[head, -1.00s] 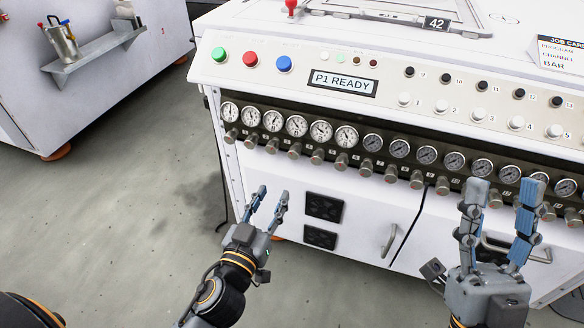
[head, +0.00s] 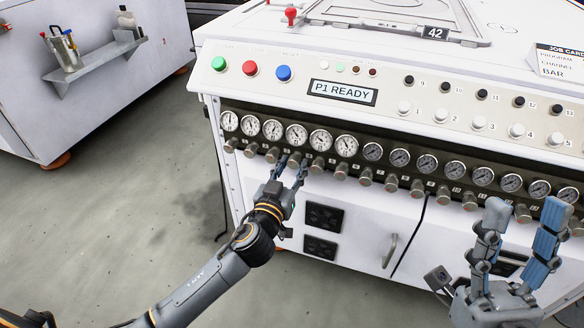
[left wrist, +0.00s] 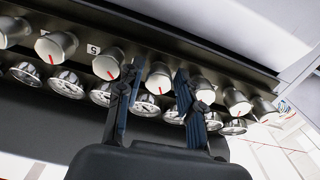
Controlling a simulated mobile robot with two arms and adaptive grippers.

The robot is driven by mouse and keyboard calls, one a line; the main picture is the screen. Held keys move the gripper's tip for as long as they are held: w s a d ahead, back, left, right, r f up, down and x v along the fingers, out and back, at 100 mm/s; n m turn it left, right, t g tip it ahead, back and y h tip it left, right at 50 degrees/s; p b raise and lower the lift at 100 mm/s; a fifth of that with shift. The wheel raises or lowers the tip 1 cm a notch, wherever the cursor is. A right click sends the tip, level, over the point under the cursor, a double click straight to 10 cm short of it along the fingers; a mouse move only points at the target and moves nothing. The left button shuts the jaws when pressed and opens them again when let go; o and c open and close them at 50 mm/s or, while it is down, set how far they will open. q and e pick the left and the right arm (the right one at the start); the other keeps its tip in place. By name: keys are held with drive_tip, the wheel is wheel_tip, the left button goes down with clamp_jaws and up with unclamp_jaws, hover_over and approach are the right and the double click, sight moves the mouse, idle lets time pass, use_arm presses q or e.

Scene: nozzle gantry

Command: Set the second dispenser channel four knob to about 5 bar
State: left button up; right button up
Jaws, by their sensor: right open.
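A row of grey knobs runs under the pressure gauges on the white machine. The fourth knob from the left (head: 294,160) sits under a white-faced gauge (head: 296,135), whose reading is too small to tell. My left gripper (head: 293,164) is open, its fingertips to either side of this knob. In the left wrist view, a knob with a red mark (left wrist: 158,77) shows between the spread fingers (left wrist: 158,72); I cannot tell whether they touch it. My right gripper (head: 522,215) is open and empty in front of the row's right part.
Neighbouring knobs (head: 316,165) stand close on both sides. Above are a "P1 READY" display (head: 343,92), coloured buttons (head: 250,69) and a partly cut-off job card (head: 560,62). A door handle (head: 389,250) and black sockets (head: 323,217) lie below. The floor at left is clear.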

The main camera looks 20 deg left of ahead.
use_arm(q)
clamp_jaws()
